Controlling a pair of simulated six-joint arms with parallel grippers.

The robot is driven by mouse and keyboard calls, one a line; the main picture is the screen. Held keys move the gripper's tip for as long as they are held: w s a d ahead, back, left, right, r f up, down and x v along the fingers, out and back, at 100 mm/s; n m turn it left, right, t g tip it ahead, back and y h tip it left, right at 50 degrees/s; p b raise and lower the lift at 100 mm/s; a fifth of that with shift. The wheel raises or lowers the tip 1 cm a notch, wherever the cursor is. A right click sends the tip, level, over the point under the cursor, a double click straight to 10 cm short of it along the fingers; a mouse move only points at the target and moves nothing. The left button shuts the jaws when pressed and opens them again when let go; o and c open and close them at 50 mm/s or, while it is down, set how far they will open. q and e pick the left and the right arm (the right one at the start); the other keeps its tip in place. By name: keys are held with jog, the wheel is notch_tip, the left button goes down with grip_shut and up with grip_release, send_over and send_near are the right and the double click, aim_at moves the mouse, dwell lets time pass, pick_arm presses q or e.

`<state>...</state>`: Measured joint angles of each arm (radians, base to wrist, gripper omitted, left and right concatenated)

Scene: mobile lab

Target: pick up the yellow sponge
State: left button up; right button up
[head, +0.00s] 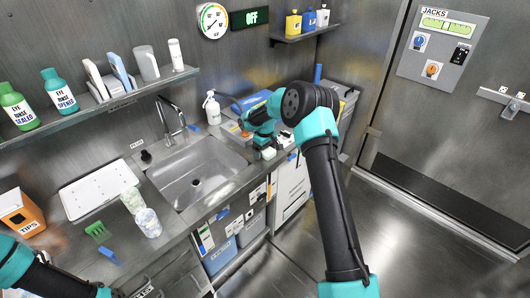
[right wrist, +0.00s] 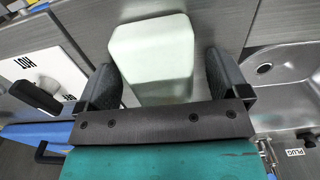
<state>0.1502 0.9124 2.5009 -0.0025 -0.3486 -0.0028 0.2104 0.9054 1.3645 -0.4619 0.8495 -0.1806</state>
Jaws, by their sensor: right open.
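I see no clearly yellow sponge. A pale, whitish-green block with rounded corners (right wrist: 152,48) lies between the two fingers of my right gripper (right wrist: 163,72) in the right wrist view. The fingers are apart on either side of it; whether they touch it is unclear. A small pale block (head: 268,153) shows in the head view on the counter's front edge, close by my right gripper (head: 254,138); it looks like the same one. My left arm enters at the lower left of the head view, with its gripper out of frame.
The sink (head: 198,178) is left of my right gripper, with a white pump bottle (head: 211,107) behind. A white plate marked HOT (right wrist: 62,62) lies left of the block in the wrist view. Cups (head: 147,222) and an orange tips box (head: 20,212) stand further left.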

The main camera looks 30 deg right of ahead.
jog(key=shift+c, duration=0.2)
jog(key=c, duration=0.9)
jog(key=shift+r, duration=0.1)
jog(key=shift+c, duration=0.2)
jog(key=shift+r, duration=1.5)
jog(key=shift+s+a+r, duration=0.1)
jog(key=shift+s+r, duration=0.05)
jog(key=shift+r, duration=0.1)
jog(key=s+a+r, duration=0.1)
jog(key=s+a, duration=0.7)
jog(key=s, duration=0.5)
jog(key=shift+s+r, duration=0.15)
jog(key=shift+s, duration=0.05)
jog(key=o, duration=0.3)
jog(key=shift+c, duration=1.3)
